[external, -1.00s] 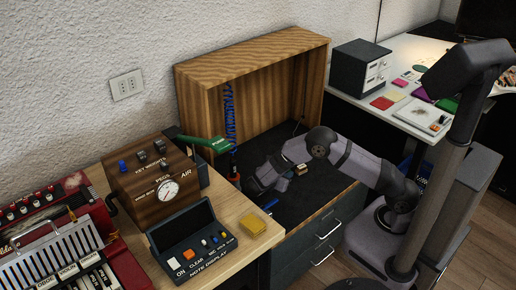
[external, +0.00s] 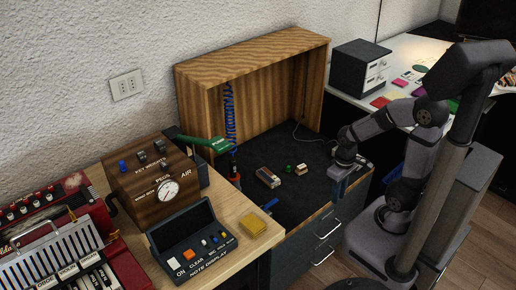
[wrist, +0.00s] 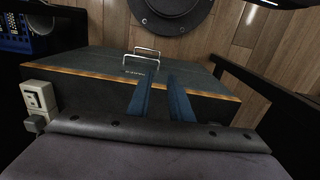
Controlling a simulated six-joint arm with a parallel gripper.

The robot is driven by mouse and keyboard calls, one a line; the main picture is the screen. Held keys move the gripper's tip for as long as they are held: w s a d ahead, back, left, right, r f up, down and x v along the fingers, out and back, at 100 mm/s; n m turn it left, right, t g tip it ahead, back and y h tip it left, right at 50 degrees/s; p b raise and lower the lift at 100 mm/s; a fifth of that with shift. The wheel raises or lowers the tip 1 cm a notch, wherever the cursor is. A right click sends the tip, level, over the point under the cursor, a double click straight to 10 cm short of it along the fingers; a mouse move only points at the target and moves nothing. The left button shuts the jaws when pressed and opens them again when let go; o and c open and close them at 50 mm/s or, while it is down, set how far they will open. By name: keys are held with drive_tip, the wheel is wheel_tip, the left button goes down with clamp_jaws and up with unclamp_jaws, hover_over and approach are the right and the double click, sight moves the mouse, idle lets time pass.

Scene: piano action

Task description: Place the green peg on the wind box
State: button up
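A small green piece that looks like the green peg (external: 288,168) stands on the dark work surface, just left of a small wooden block. A wooden box with a round gauge (external: 150,186), which looks like the wind box, sits on the table at the left; a blue peg (external: 122,165) and darker pegs are on its top. My gripper (external: 338,196) hangs over the right front edge of the dark surface, well right of the green piece. In the wrist view its two blue fingers (wrist: 164,98) are apart, with nothing visible between them. Neither peg nor wind box shows there.
A small wooden block (external: 301,169) and a pale oblong piece (external: 267,177) lie on the dark work surface (external: 262,206). A green pump handle (external: 208,142) juts out beside a blue coiled hose (external: 230,115). A note display case (external: 190,242) and yellow pad (external: 253,224) stand in front.

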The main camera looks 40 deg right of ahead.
drive_tip(key=shift+s, duration=0.1)
drive_tip(key=o, duration=0.4)
drive_tip(key=shift+o, duration=0.2)
